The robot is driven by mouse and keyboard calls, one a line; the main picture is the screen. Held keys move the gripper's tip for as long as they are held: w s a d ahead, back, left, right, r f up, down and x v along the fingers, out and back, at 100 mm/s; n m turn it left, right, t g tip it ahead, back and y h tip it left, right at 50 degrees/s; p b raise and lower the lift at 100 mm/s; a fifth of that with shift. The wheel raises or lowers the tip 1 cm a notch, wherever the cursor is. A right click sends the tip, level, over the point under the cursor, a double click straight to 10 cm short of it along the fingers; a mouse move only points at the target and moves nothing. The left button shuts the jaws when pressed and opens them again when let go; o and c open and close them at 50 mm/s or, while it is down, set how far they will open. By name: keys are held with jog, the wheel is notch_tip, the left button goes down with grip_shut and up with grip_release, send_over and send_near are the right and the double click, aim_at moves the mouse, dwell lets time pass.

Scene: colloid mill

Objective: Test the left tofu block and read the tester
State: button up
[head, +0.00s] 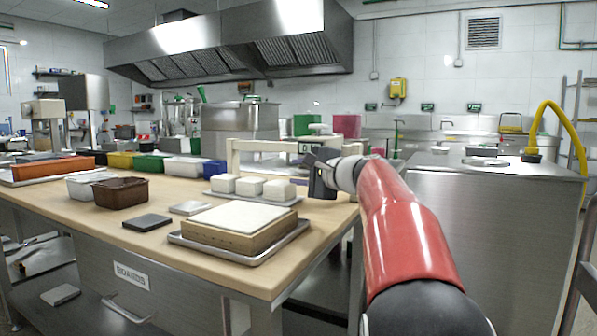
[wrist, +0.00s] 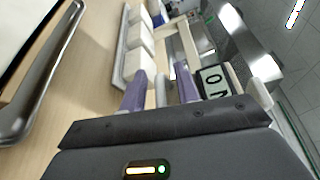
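Three white tofu blocks stand in a row on a metal tray (head: 262,200): the left block (head: 222,183), the middle block (head: 249,186) and the right block (head: 279,190). They also show in the wrist view, partly cut off or covered. Behind them is a cream frame (head: 236,160) with a small display (head: 305,147), apparently the tester. In the wrist view the display (wrist: 213,82) is turned sideways; I see a 0, the rest is unclear. My gripper (head: 320,178) is right of the right block; its purple fingers (wrist: 160,72) are apart. A pale rod shows between them; I see no contact.
A white slab on a wooden board sits in a front tray (head: 240,258). A dark slab (head: 147,222), a small pale slab (head: 190,208), a brown bin (head: 121,193) and a white bin (head: 88,186) stand left. Several coloured bins line the back.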

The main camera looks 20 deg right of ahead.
jog(key=shift+w+a, duration=0.1)
jog(key=shift+w, duration=0.15)
grip_shut()
jog(key=shift+f, duration=0.1)
